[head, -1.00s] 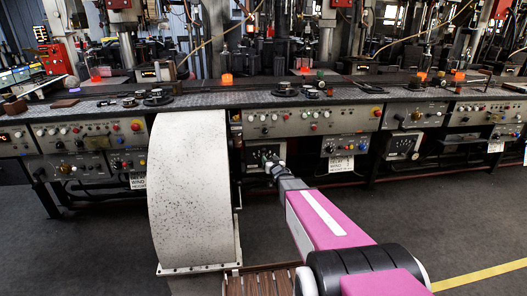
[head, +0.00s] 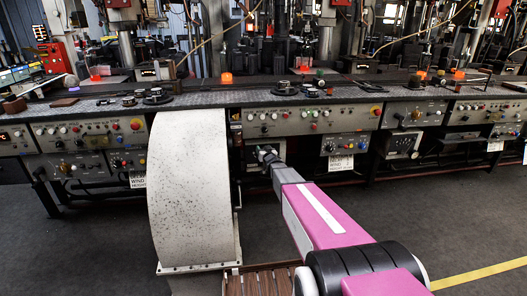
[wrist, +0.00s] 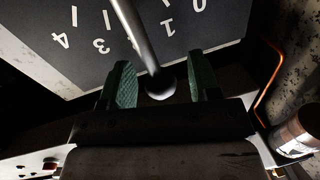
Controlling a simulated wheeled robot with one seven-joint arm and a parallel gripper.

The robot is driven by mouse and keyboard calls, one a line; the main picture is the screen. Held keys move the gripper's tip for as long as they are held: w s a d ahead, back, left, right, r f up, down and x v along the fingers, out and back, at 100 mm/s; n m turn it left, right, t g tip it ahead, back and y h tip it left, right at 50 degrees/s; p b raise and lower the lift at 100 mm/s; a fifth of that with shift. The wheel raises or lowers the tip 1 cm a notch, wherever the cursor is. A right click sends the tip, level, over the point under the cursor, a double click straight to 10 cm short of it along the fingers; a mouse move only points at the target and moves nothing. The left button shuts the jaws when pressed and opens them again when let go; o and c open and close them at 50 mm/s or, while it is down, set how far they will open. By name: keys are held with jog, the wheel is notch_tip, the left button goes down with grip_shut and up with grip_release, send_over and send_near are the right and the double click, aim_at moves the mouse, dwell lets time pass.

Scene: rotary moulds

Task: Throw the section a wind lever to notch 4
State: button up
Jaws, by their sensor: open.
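In the wrist view the wind lever (wrist: 136,32) is a metal rod ending in a dark round knob (wrist: 161,86). It crosses a dark dial plate (wrist: 75,75) with white marks, seen upside down: 4, 3, 1 and 0 show. The lever lies between 3 and 1, over where a 2 would be. My gripper (wrist: 160,84) is open, its green pads on either side of the knob, with a visible gap to each pad. In the head view my gripper (head: 266,154) is at the lower panel under the bench; the lever is hidden there.
A tall white curved guard (head: 190,190) stands just left of my arm. The control bench (head: 310,118) runs across above my gripper. In the wrist view an orange cable (wrist: 268,82) and a metal cylinder (wrist: 297,138) are at the right. The floor to the right is clear.

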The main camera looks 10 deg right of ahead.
grip_shut()
jog(key=shift+d, duration=0.1)
jog(key=d+f+m+t, duration=0.1)
jog(key=d+f+m, duration=0.1)
jog(key=d+m, duration=0.5)
jog(key=shift+d+f+m, duration=0.15)
jog(key=shift+f+m, duration=0.25)
jog(key=shift+m, duration=0.3)
jog(key=shift+d+f, duration=0.1)
grip_release()
